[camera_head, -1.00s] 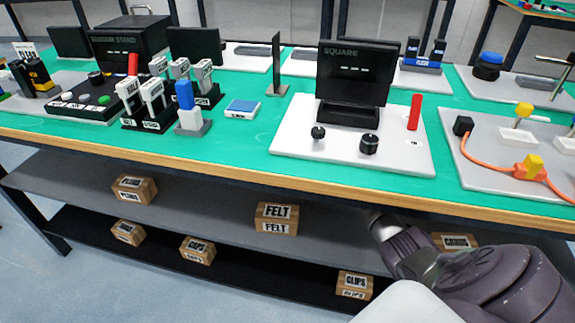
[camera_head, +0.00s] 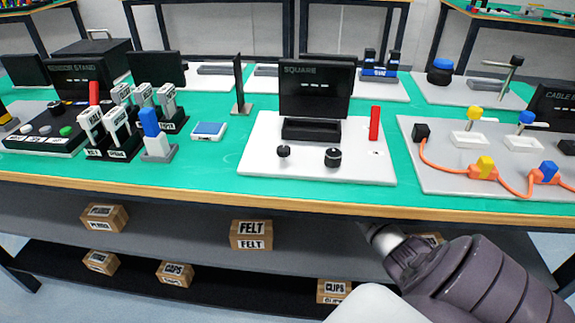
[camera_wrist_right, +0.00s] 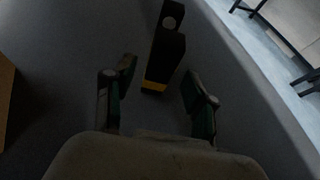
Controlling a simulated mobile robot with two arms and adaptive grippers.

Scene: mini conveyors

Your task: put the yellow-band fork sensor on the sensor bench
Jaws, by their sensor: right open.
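The yellow-band fork sensor (camera_wrist_right: 166,48) is a dark block with a yellow band near its lower end in the right wrist view. It is on a dark grey surface. My right gripper (camera_wrist_right: 159,74) is open, with a finger on each side of the sensor's banded end and a visible gap to both. In the head view my right arm reaches under the table's front edge and its gripper is hidden. My left gripper is not in view. I cannot tell which station is the sensor bench; a black box at the left (camera_head: 82,82) has lettering ending in "STAND".
A white board (camera_head: 258,150) with a black "SQUARE" screen stands on the green table (camera_head: 225,165). A cable board (camera_head: 425,180) is at the right. Labelled boxes, including FELT (camera_head: 251,235), sit on the shelves below. The table's wooden front edge (camera_head: 200,196) lies above my right arm.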

